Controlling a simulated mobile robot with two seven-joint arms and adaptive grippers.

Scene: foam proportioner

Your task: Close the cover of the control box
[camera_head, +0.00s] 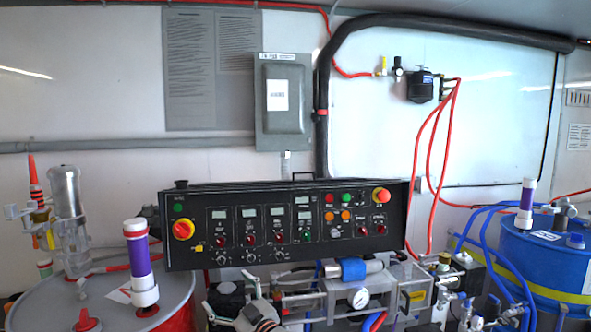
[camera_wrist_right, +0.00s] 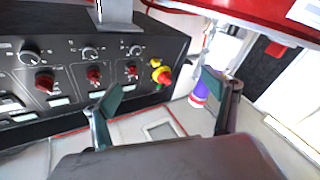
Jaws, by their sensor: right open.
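The black control box (camera_head: 338,238) stands in the middle of the head view, its front panel of knobs, small displays and colored buttons facing me. A thin dark edge runs along its top; I cannot tell whether this is a cover. Its panel also fills the upper left of the right wrist view (camera_wrist_right: 65,75). My right gripper (camera_head: 230,291) is below the panel's lower left part, open and empty. Its two fingers are spread apart in the right wrist view (camera_wrist_right: 160,88), with the panel beyond them. My left gripper is not in view.
A grey wall box (camera_head: 285,122) with its door shut hangs above the control box. A red-sided drum (camera_head: 55,305) stands at left and a blue drum (camera_head: 550,262) at right. Pipes, a gauge (camera_head: 361,298) and red and blue hoses crowd the space below and right of the panel.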

